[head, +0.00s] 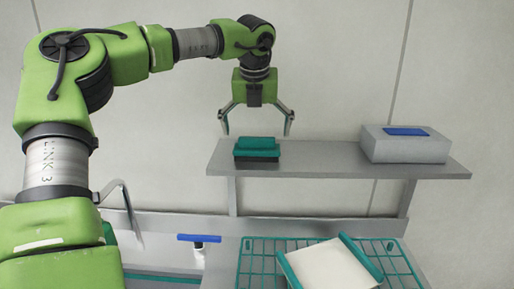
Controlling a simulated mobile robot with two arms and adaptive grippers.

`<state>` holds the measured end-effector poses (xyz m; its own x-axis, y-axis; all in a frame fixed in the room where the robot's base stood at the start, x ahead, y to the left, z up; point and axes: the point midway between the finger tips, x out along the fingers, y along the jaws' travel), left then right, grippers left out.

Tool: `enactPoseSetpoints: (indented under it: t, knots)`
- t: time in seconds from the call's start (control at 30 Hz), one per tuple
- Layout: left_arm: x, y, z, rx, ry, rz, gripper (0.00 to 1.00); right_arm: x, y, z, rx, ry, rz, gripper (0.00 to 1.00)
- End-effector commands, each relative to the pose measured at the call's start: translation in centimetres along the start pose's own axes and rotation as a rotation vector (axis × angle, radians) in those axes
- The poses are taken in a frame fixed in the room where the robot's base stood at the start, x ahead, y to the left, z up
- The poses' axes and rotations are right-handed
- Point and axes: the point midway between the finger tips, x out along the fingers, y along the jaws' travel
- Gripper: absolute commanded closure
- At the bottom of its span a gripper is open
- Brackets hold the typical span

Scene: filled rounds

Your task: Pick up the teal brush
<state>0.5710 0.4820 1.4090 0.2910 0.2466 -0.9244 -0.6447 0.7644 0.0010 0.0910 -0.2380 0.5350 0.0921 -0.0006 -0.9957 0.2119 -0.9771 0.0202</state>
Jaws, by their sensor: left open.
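The teal brush (257,149) lies on the left part of the grey wall shelf (330,161). It has a teal top and a dark underside. My left gripper (256,130) is above the brush with its fingers spread and pointing down. The fingers appear to be empty, with one on each side of the brush in the picture. I cannot tell from this view how far they are in front of or behind it. My right gripper is not in view.
A grey box (405,146) with a blue patch on top stands at the shelf's right end. Below are a teal wire rack (258,262) holding a white tray (333,268), a blue-handled tool (199,239) and a curved faucet (129,207). The shelf between brush and box is clear.

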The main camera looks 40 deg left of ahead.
Motion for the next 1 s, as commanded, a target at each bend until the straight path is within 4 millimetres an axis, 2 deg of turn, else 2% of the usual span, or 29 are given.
enactPoseSetpoints:
  t: [0.1,0.23,0.4,0.6,0.63,0.77,1.0]
  knots:
    - [1.1,0.0,-0.1,0.002,0.006,0.000,0.00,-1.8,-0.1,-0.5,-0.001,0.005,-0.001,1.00]
    - [2.9,-0.1,-0.2,0.001,0.005,0.000,0.00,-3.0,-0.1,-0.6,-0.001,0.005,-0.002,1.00]
    - [4.5,-0.1,-0.3,0.000,0.001,-0.001,0.00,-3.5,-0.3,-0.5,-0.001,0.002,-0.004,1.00]
    - [4.7,-0.1,-0.3,0.000,-0.001,-0.001,0.00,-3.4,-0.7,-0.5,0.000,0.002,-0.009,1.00]
    - [4.7,-0.1,-0.3,0.000,-0.001,-0.001,0.03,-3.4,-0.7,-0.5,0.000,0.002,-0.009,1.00]
    - [4.6,-0.1,-0.3,0.000,-0.001,-0.001,0.36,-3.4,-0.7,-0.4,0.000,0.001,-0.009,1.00]
    - [4.6,-0.1,-0.3,0.000,-0.002,-0.001,0.36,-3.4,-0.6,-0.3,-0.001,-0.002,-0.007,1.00]
